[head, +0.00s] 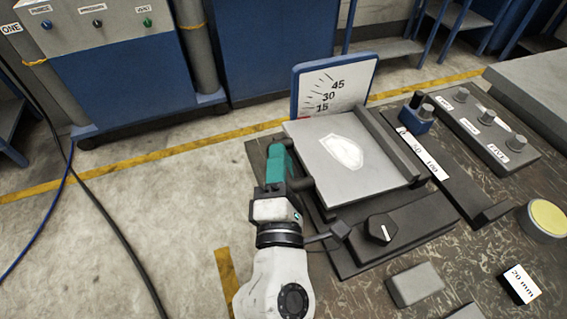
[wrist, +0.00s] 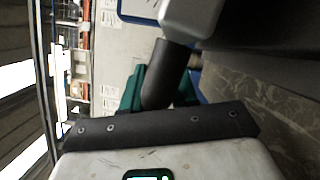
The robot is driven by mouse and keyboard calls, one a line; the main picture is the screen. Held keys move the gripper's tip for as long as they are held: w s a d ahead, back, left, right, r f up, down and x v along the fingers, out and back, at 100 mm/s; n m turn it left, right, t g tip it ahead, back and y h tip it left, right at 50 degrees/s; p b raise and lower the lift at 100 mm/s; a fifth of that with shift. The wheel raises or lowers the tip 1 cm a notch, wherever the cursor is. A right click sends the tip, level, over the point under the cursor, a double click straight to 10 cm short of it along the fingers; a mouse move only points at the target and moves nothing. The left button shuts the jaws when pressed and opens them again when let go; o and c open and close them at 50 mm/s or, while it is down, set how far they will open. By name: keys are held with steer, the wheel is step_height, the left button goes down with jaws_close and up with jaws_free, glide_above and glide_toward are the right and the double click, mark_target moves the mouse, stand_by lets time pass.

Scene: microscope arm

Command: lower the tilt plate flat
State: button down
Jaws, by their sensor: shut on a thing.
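The tilt plate (head: 312,147) is a grey slab with a white shield-shaped patch, above a dark base (head: 400,225). Its left edge looks a little raised, but the exact angle is hard to tell. The angle dial (head: 333,88), marked 15, 30 and 45, stands behind it. My gripper (head: 288,172), with green fingers, is at the plate's left edge. In the wrist view the fingers (wrist: 158,92) are shut around a dark round bar (wrist: 160,72), which appears to be the plate's handle. Part of the grip is hidden.
A dark knob (head: 381,229) and a lever (head: 330,236) sit at the base's front, close to my wrist. A blue clamp (head: 415,116) and a label panel (head: 487,125) stand right. Grey block (head: 414,284) and yellow-topped disc (head: 548,217) are in front.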

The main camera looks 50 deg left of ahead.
steer(key=shift+f, duration=0.5)
steer(key=c, duration=1)
jaws_free()
steer(key=shift+o, duration=0.2)
steer(key=b+v, duration=0.1)
steer(key=v, duration=0.8)
steer(key=shift+s+d+f+b, duration=0.1)
steer(key=shift+s+d+b, duration=0.05)
steer(key=shift+d+b, duration=0.15)
steer(key=shift+s+d, duration=0.4)
steer(key=shift+s, duration=0.05)
steer(key=shift+c, duration=0.3)
